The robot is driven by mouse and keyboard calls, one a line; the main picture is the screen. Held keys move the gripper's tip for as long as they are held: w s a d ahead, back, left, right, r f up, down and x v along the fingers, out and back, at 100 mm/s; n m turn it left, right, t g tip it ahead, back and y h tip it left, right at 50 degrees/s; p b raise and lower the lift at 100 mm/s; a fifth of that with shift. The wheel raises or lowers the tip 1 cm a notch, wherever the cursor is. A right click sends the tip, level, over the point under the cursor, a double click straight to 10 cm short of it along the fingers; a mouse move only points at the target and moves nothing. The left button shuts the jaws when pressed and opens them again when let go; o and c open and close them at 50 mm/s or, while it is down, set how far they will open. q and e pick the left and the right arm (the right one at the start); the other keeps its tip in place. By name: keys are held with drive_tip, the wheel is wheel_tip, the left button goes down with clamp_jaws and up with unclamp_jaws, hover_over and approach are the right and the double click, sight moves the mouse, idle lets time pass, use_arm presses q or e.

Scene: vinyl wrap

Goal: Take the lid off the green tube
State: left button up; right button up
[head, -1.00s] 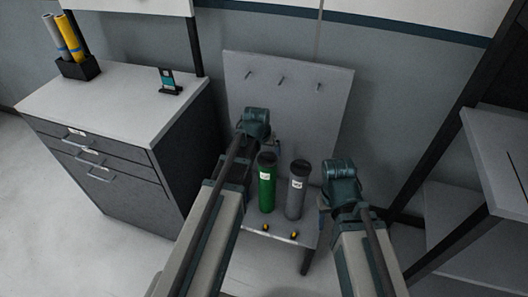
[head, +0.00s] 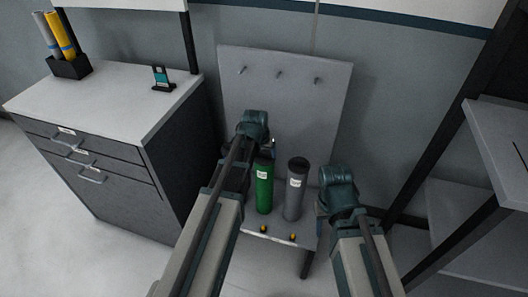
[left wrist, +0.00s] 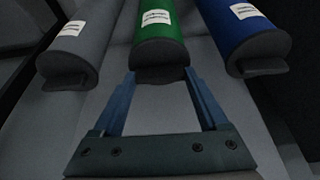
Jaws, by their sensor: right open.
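The green tube (head: 264,192) stands upright on a small grey stand (head: 281,229), with a dark lid on its top end. In the left wrist view the green tube (left wrist: 160,20) points toward me and its dark lid (left wrist: 160,52) faces the jaws. My left gripper (left wrist: 160,75) is open, its two blue fingers spread to either side of the lid's near edge. I cannot tell whether they touch it. In the head view my left wrist partly hides this area. My right gripper (head: 322,203) is open beside the grey tube, its fingers mostly hidden.
A grey tube (head: 295,195) stands right of the green one. A blue tube (left wrist: 248,30) shows in the left wrist view. A grey pegboard (head: 283,100) rises behind. A drawer cabinet (head: 100,140) stands left, a shelf (head: 495,150) right.

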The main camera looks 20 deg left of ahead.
use_arm(q)
drive_tip(key=c, duration=0.4)
drive_tip(key=shift+r+p, duration=1.5)
drive_tip(key=shift+p, duration=0.05)
